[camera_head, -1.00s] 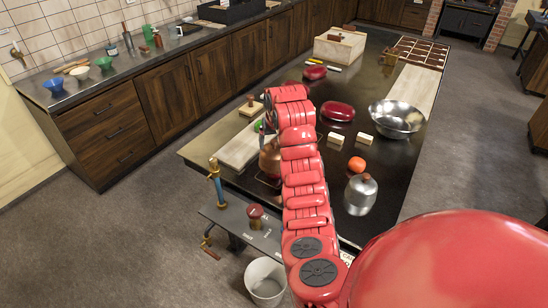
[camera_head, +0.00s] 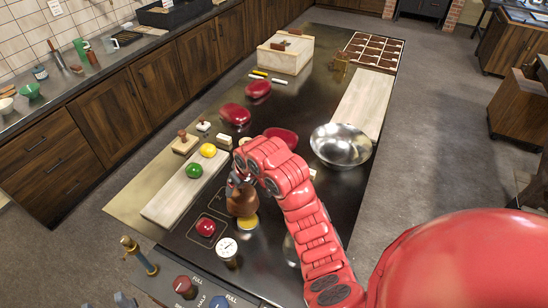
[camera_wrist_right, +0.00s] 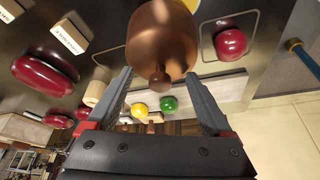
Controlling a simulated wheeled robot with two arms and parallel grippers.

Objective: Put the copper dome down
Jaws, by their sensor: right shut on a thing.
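The copper dome (camera_head: 241,204) hangs under my right gripper (camera_head: 238,182) on the dark table. In the right wrist view the dome (camera_wrist_right: 162,38) has its knob toward me, between the two fingers of the gripper (camera_wrist_right: 158,80). I cannot tell whether its rim touches the table. A red ball (camera_head: 205,228) sits uncovered in an outlined square left of and nearer than the dome; it also shows in the wrist view (camera_wrist_right: 231,43). A yellow disc (camera_head: 247,222) shows just by the dome's near edge. My left gripper is not in view.
A pale board (camera_head: 180,195) with green (camera_head: 194,170) and yellow (camera_head: 208,150) balls lies left of the dome. A white dial (camera_head: 227,248) stands nearer.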

